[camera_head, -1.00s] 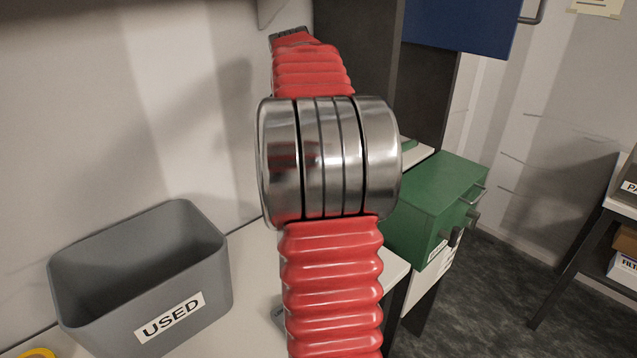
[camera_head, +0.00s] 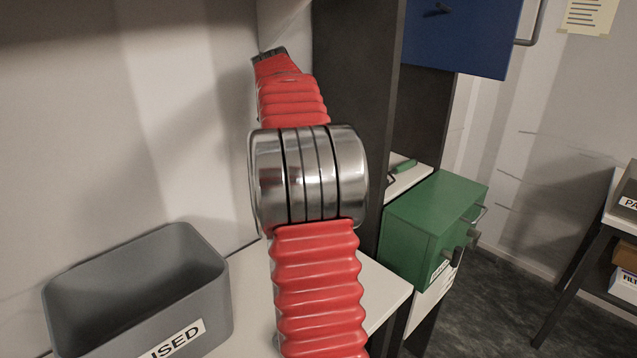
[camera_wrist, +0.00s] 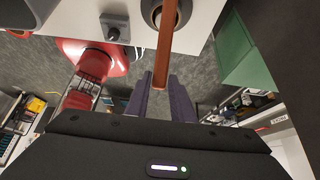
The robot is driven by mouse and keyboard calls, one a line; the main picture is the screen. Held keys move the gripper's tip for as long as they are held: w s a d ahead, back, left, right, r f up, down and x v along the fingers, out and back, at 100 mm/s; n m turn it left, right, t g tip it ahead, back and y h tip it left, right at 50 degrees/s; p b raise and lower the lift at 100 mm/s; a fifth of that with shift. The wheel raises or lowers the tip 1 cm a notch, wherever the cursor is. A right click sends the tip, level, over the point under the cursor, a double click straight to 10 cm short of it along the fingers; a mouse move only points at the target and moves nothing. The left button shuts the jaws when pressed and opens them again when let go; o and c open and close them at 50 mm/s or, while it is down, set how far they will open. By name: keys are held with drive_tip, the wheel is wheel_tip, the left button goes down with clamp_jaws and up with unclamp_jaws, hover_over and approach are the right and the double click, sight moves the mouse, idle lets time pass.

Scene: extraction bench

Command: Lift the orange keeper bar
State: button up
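The orange keeper bar (camera_wrist: 164,45) shows in the wrist view as a long brown-orange strip running down from the top edge. Its near end lies between the two dark purple fingers of my gripper (camera_wrist: 160,85). In the head view my red arm hides the bar and the gripper.
A grey bin (camera_head: 75,290) labelled USED stands on the white bench (camera_head: 385,290) at the left. A green cabinet (camera_head: 425,220) with handles stands right of my arm. A blue cabinet (camera_head: 460,35) hangs above it. A dark knob (camera_wrist: 114,30) sits left of the bar.

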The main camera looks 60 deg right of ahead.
drive_tip(key=o, duration=0.4)
drive_tip(key=shift+s, duration=0.15)
